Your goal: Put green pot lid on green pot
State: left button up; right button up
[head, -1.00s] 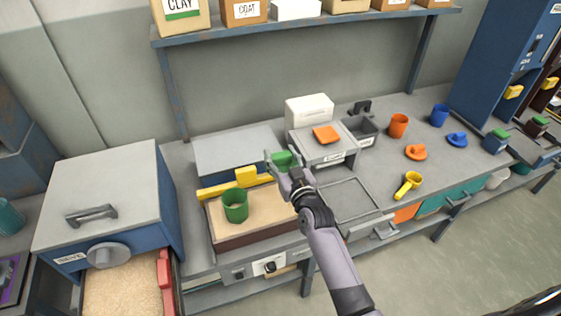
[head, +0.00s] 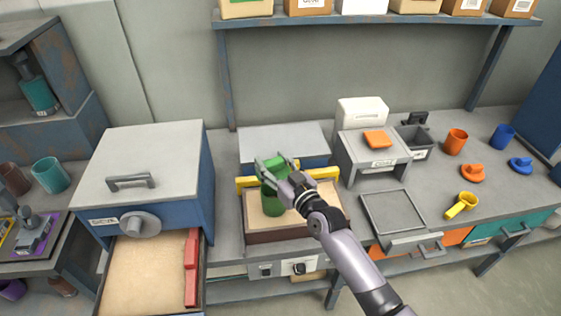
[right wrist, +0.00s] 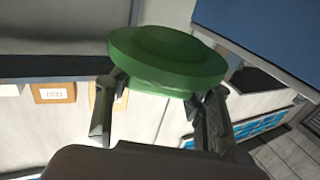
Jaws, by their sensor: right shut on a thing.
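My right gripper (head: 274,172) is shut on the green pot lid (head: 277,176), at the green pot (head: 268,200) in the head view. The pot stands upright on the sand-coloured bed of a brown-sided tray (head: 290,232). The gripper and lid overlap the pot's top, so I cannot tell whether the lid touches the rim. In the right wrist view the lid (right wrist: 168,62) is a round green disc between the two fingers (right wrist: 160,118). My left gripper is not in view.
A yellow bar (head: 246,183) runs behind the tray. A blue cabinet (head: 180,200) with an open sand-filled drawer (head: 150,275) stands left. A grey stand with an orange block (head: 377,140), and orange and blue cups (head: 456,141) with lids, are to the right.

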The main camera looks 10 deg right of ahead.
jog(key=shift+f+b, duration=2.1)
jog(key=shift+f, duration=0.45)
jog(key=shift+f+b, duration=0.4)
jog(key=shift+f, duration=0.2)
jog(key=o, duration=0.9)
jog(key=shift+c, duration=0.2)
jog(key=p+v, duration=0.4)
jog(key=v, duration=0.7)
